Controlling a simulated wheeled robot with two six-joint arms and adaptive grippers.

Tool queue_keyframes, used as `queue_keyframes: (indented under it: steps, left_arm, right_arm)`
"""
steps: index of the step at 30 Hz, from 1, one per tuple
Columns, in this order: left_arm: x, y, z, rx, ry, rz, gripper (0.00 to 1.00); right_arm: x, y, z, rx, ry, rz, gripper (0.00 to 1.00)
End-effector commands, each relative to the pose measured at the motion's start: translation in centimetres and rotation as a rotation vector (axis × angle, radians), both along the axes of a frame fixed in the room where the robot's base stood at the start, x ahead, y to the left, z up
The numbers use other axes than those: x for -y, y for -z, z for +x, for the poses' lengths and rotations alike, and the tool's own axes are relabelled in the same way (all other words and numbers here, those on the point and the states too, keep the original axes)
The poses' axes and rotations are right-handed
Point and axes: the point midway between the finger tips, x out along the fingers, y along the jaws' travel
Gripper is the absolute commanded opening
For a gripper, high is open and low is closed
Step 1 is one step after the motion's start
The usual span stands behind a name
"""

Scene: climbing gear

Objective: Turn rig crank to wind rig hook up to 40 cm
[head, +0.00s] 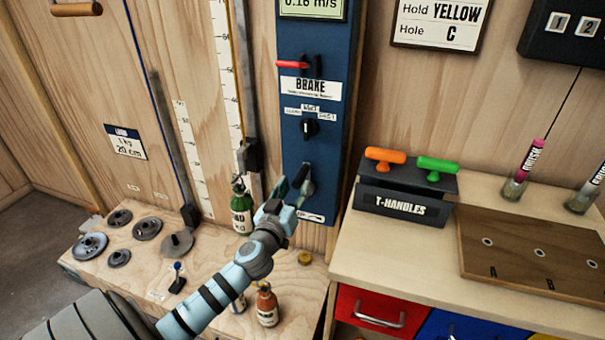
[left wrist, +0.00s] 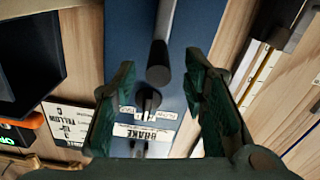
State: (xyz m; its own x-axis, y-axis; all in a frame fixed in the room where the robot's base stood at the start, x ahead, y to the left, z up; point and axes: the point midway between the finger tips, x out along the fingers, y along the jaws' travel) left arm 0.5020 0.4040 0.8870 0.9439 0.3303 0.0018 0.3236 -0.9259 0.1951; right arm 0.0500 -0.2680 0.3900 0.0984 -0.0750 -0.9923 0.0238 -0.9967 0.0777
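The rig crank (head: 308,184) is low on the blue panel (head: 318,145), partly hidden by my left gripper (head: 291,193). In the left wrist view, my left gripper (left wrist: 160,80) is open, and the grey crank handle (left wrist: 158,65) shows in the gap between its two fingers. Neither finger appears to touch it. A green labelled canister (head: 241,207) stands or hangs upright left of the panel, below a black block (head: 249,156) by the ruler (head: 227,70). The rig hook itself is too small to make out. My right gripper is not in view.
The panel carries a red brake lever (head: 292,65), a black knob (head: 309,128) and a display (head: 312,8) at the top. Round weights (head: 90,246) and an orange bottle (head: 266,305) stand on the low bench. A T-handle holder (head: 405,205) is on the right counter.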

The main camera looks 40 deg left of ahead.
Motion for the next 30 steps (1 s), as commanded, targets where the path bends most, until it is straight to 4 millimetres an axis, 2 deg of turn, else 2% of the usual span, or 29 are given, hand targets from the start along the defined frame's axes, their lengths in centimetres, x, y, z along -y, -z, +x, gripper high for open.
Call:
queue_keyframes:
  steps: [3,9,19,20,27,30]
  left_arm:
    - [-1.0,-0.1,2.8,0.002,-0.002,-0.003,0.4]
    - [-2.0,0.0,5.8,0.001,0.0,-0.002,0.4]
    - [-2.2,0.1,6.6,-0.001,0.001,-0.002,0.4]
    - [-2.2,0.1,6.6,-0.002,0.0,-0.002,0.38]
    - [-2.2,0.1,6.5,-0.001,0.001,-0.002,0.0]
    - [-2.2,0.1,6.5,-0.002,0.0,-0.002,0.0]
  right_arm:
    - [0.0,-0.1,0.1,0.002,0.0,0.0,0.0]
    - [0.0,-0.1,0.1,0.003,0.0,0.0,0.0]
    - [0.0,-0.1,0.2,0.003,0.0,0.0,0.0]
    - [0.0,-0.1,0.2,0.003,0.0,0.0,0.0]
    - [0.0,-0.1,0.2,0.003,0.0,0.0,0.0]
    - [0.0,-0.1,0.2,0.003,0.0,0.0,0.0]
